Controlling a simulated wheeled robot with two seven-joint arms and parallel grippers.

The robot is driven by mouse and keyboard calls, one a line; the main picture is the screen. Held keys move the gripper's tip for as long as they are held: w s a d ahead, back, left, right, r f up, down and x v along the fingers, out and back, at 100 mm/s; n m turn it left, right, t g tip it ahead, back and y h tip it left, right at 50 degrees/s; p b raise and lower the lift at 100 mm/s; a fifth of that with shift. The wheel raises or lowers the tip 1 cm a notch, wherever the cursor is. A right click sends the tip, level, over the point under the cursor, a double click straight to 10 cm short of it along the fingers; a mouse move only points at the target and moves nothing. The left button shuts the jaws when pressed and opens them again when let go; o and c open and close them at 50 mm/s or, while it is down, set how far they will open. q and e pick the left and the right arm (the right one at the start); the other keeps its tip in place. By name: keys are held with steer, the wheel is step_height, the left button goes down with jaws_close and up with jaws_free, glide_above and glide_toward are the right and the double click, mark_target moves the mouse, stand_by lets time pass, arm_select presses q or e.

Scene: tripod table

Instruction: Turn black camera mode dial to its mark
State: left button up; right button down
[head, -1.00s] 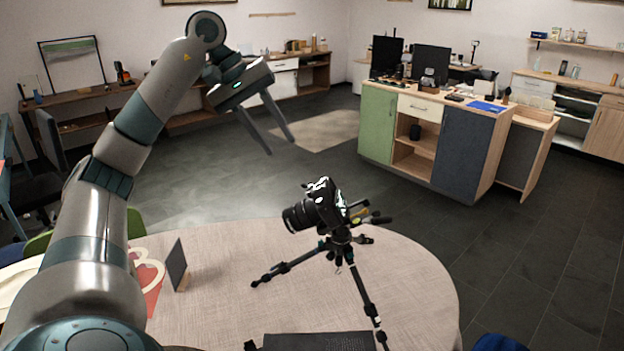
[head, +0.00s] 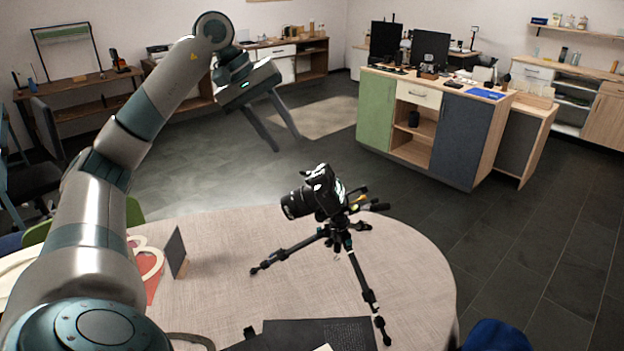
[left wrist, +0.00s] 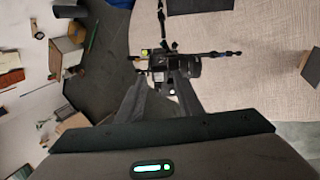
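The black camera (head: 318,194) sits on a small black tripod (head: 337,240) on the round table (head: 225,290), its lens pointing left. Its mode dial is too small to tell apart from the camera's top. My left gripper (head: 287,144) is open and empty, above and beyond the camera in the head view, with its two long fingers spread and pointing down to the right. In the left wrist view the camera (left wrist: 182,69) shows past the fingertips, apart from them as far as I can tell. My right gripper is in neither view.
A dark upright panel (head: 176,253) and a red and cream item (head: 148,265) stand on the table's left part. A black flat item (head: 325,334) lies at its near edge. A cabinet (head: 425,130) stands beyond, across open floor.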

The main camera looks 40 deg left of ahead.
mark_target(317, 187)
arm_select(q)
steer(key=p+x, duration=0.3)
steer(key=x, duration=1.1)
steer(key=c, duration=0.7)
jaws_close()
